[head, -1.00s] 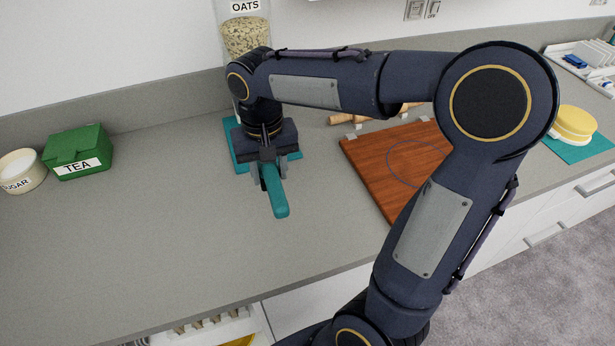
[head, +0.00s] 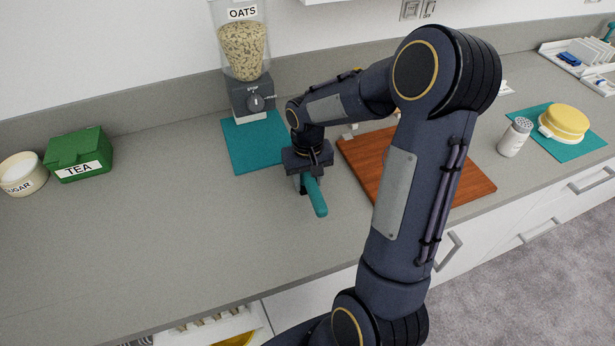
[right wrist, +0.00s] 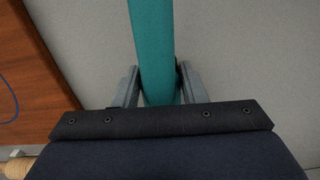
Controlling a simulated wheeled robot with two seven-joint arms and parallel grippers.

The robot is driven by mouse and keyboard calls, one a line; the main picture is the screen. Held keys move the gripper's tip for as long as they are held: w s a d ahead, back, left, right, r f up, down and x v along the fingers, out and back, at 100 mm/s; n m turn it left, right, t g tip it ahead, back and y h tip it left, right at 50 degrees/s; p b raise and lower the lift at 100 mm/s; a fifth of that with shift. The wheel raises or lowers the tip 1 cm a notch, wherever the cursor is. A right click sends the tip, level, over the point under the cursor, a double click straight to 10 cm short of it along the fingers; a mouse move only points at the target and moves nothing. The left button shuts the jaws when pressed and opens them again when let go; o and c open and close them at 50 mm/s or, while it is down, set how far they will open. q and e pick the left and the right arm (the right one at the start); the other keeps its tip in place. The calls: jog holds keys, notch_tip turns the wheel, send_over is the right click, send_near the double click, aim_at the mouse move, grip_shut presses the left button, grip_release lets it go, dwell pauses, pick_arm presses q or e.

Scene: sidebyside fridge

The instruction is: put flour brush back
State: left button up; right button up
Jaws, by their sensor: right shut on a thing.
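My right gripper (head: 309,182) is shut on a teal handle, which I take to be the flour brush (head: 317,200). In the head view it is over the grey counter, just left of the wooden board. In the right wrist view the teal handle (right wrist: 153,40) runs between the two fingers (right wrist: 159,86) and out past the top edge. The brush's other end is hidden in both views. I cannot tell whether the brush touches the counter. My left gripper is not in view.
The wooden board (head: 462,183) lies right of the gripper, partly behind my arm. A teal mat (head: 245,150) lies before the oats dispenser (head: 243,55). A shaker (head: 514,138) and yellow round thing (head: 566,121) stand farther right. The counter's left front (head: 150,240) is clear.

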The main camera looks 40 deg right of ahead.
jog(key=shift+f, duration=0.2)
jog(key=o, duration=0.9)
jog(key=shift+o, duration=0.2)
jog(key=shift+r, duration=0.15)
jog(key=r+b, duration=0.1)
jog(key=r, duration=0.6)
jog(key=shift+d+r, duration=0.1)
jog(key=shift+d, duration=0.1)
jog(key=s+a+r+n+t+y, duration=0.2)
jog(key=s+a+t, duration=0.3)
jog(key=s+a, duration=0.9)
jog(key=s+r+y, duration=0.1)
jog(key=s, duration=0.2)
jog(key=shift+s+r+n+t+y, duration=0.15)
jog(key=shift+r+n+t+y, duration=0.15)
jog(key=shift+r+y, duration=0.1)
